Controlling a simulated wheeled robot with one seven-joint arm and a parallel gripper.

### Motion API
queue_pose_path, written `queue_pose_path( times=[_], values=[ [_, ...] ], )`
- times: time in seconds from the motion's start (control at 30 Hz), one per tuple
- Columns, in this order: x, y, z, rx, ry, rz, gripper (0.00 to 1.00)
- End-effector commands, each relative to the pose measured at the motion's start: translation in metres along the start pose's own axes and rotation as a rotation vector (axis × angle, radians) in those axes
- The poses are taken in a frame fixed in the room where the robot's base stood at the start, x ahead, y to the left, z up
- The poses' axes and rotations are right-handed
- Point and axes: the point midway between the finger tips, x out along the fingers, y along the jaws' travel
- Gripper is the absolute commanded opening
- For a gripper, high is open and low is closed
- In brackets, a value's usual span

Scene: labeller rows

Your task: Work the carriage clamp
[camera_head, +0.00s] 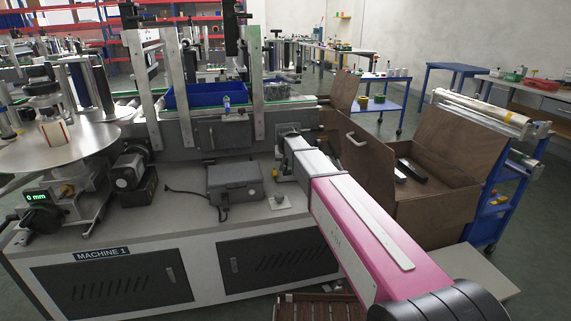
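Machine 1 is a labeller with a grey beam and conveyor (225,131) on a white cabinet (200,262). My pink arm reaches from the lower right to the front of the beam. My gripper (287,133) is at the beam's right part, small and partly hidden by my own arm. I cannot tell whether it touches anything or how its fingers stand. No part can be made out for certain as the carriage clamp; it may be hidden behind my gripper. A small blue-topped knob (227,104) stands on the beam left of my gripper.
A round metal table (70,145) and a "0 mm" readout (37,197) are at the left. A grey box (235,181) sits on the cabinet top. A blue bin (205,95) is behind the beam. An open brown wooden box (435,190) stands close right of my arm.

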Motion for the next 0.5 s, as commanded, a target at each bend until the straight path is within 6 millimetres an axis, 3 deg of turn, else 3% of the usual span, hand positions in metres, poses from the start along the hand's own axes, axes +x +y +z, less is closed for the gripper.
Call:
queue_pose_path(
  times=[0.5],
  values=[
    [0.007,-0.003,-0.012,-0.011,-0.158,0.029,0.00]
  ],
)
